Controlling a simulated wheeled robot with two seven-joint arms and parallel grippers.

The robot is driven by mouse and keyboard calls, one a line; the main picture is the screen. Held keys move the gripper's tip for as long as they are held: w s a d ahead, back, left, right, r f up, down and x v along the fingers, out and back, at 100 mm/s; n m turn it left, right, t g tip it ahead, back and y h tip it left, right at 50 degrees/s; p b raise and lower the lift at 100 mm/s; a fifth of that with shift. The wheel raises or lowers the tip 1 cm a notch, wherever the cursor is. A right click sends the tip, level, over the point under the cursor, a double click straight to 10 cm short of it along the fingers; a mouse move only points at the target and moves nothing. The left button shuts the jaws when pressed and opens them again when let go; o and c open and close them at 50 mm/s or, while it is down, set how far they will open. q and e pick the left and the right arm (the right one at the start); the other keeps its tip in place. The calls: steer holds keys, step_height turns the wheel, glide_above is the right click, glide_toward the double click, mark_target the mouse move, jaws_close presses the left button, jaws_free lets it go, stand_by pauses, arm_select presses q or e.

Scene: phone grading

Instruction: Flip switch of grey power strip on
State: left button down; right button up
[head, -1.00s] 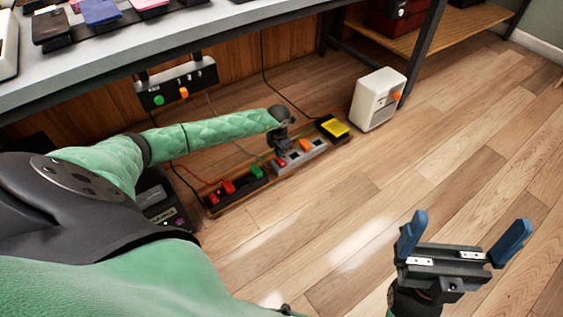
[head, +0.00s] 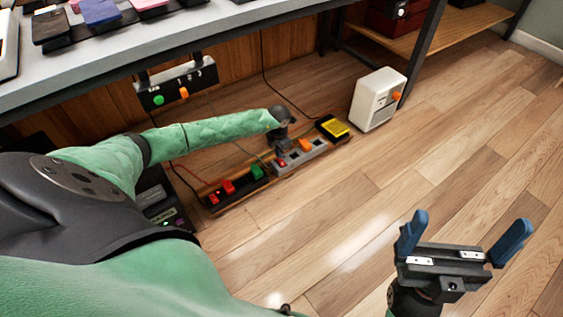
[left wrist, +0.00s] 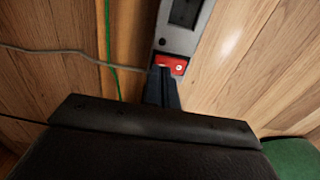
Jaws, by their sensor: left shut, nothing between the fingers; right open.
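The grey power strip (head: 316,149) lies on a wooden board on the floor under the table. Its red switch (left wrist: 172,65) is at the near end of the strip in the left wrist view, and it also shows in the head view (head: 282,163). My left gripper (left wrist: 162,74) is shut and empty. It points down at the switch, its tips at the switch's near edge and covering part of it; I cannot tell whether they touch. The switch's tilt is unclear. My right gripper (head: 465,236) is open and empty above the floor at the lower right.
A black strip (head: 236,187) with red and green parts sits left of the grey strip, and a yellow-topped black block (head: 333,127) right of it. A white box (head: 378,98) with an orange knob stands further right. The table edge (head: 230,20) overhangs behind. Cables run nearby.

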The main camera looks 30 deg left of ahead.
arm_select(q)
steer(key=shift+f+b, duration=0.45)
steer(key=shift+f, duration=0.55)
steer(key=shift+r, duration=0.15)
steer(key=shift+r+p, duration=2.8)
steer(key=shift+r, duration=0.65)
